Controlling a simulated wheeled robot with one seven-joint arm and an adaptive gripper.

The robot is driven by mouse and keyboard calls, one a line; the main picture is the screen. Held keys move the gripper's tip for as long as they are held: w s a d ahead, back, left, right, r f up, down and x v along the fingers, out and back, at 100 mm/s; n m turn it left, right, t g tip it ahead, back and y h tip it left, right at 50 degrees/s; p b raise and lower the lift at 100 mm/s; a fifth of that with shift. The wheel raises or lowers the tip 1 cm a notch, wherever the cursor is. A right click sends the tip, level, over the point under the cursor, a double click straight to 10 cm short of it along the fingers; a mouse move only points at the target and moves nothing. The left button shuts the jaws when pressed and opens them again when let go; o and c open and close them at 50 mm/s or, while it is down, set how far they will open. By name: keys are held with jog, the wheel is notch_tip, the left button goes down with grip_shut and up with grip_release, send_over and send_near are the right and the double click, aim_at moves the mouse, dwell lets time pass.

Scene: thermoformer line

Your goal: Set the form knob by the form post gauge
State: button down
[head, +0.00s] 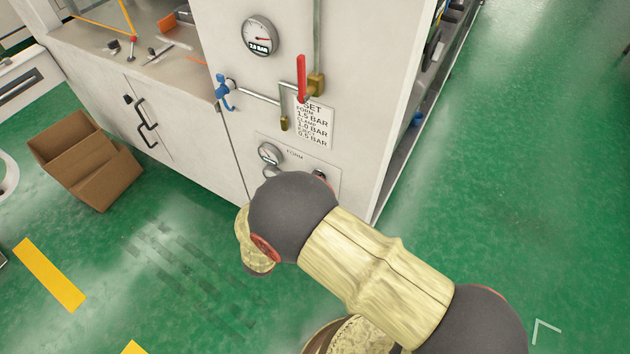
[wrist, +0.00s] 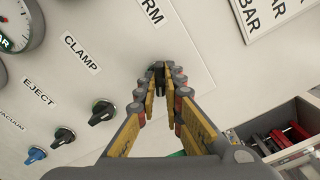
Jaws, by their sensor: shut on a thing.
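The form knob (wrist: 160,79) is a dark knob below a label ending in "RM". My gripper (wrist: 160,70) is shut on it in the wrist view, and the fingers hide most of it. In the head view my arm hides the gripper and much of the FORM panel (head: 322,168). A gauge (wrist: 18,24) is cut off at the wrist view's left edge. The SET card (head: 312,125) reads FORM 1.5 BAR.
The CLAMP knob (wrist: 103,112), EJECT knob (wrist: 63,137) and blue VACUUM knob (wrist: 35,156) lie beside my gripper. A red-handled valve (head: 301,78) and a large gauge (head: 260,36) sit above the panel. A cardboard box (head: 85,160) stands on the floor at left.

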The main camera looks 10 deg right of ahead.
jog(key=m, duration=0.4)
jog(key=shift+m, duration=0.4)
jog(key=shift+m, duration=2.4)
